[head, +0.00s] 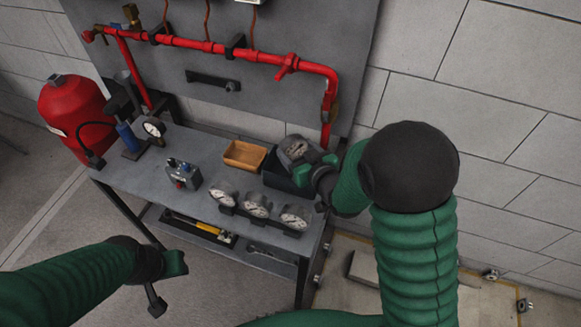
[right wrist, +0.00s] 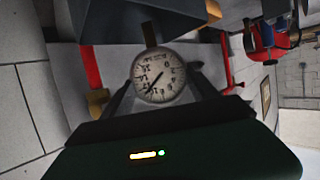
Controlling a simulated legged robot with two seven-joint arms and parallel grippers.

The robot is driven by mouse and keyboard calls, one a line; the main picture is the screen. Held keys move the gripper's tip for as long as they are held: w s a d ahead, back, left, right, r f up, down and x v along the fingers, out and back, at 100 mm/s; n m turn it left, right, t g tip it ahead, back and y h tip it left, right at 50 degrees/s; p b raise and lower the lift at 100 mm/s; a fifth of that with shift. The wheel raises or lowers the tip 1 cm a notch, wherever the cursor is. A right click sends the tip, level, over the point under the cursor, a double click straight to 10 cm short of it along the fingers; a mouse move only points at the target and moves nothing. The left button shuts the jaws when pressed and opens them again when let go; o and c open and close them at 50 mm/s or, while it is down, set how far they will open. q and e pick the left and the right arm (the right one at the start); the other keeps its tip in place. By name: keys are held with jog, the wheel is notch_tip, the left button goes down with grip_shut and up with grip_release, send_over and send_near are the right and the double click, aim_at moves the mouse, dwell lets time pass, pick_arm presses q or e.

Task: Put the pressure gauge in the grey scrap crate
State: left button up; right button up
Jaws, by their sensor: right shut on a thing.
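My right gripper (head: 305,160) is shut on a pressure gauge (head: 295,148) with a white dial and holds it at the grey scrap crate (head: 283,184), over its opening as seen in the head view. In the right wrist view the gauge (right wrist: 158,77) sits between the two fingers, its dial facing the camera. The dark crate (right wrist: 125,22) fills the top of that view. The gripper hides part of the crate and its inside. My left gripper (head: 165,280) hangs empty left of the bench, and its finger gap is unclear.
A tan tray (head: 245,155) stands beside the crate. Three gauges (head: 257,205) stand in a rack at the bench front. A small grey box (head: 178,175), a hand pump with gauge (head: 130,137) and a red tank (head: 75,115) are left. Red pipe (head: 200,43) runs behind.

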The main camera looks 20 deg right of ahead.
jog(key=f, duration=0.6)
jog(key=shift+d+f+b, duration=0.1)
jog(key=shift+d+b, duration=0.15)
jog(key=shift+b, duration=0.15)
jog(key=shift+w+a+f, duration=0.1)
jog(key=shift+f, duration=0.05)
jog(key=shift+a, duration=0.15)
jog(key=shift+f, duration=0.1)
jog(key=o, duration=1.8)
jog(key=shift+f, duration=0.1)
